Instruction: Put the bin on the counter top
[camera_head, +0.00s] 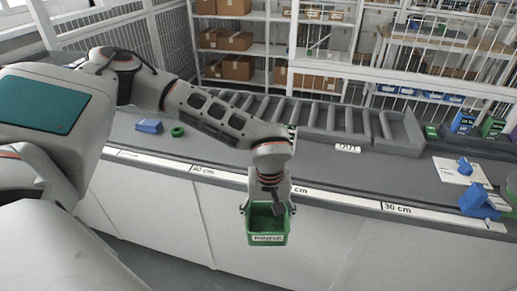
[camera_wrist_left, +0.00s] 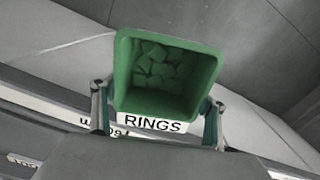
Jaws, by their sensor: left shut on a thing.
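The green bin (camera_head: 268,239) hangs in my left gripper (camera_head: 268,207), in front of the counter's white front face and beyond the counter edge. In the left wrist view the bin (camera_wrist_left: 128,75) has a white label reading RINGS, and several small green pieces lie at its bottom. The left gripper's two fingers (camera_wrist_left: 157,112) are shut on the bin, one at each side. The grey counter top (camera_head: 330,172) runs across behind the bin, with a white scale strip along its front edge. My right gripper is not in view.
A roller conveyor (camera_head: 300,115) with an OUT sign lies along the back of the counter. A blue block (camera_head: 149,126) and a green ring (camera_head: 177,132) lie at the left. Blue parts (camera_head: 480,200) and a white sheet (camera_head: 458,170) lie at the right. The counter between is bare.

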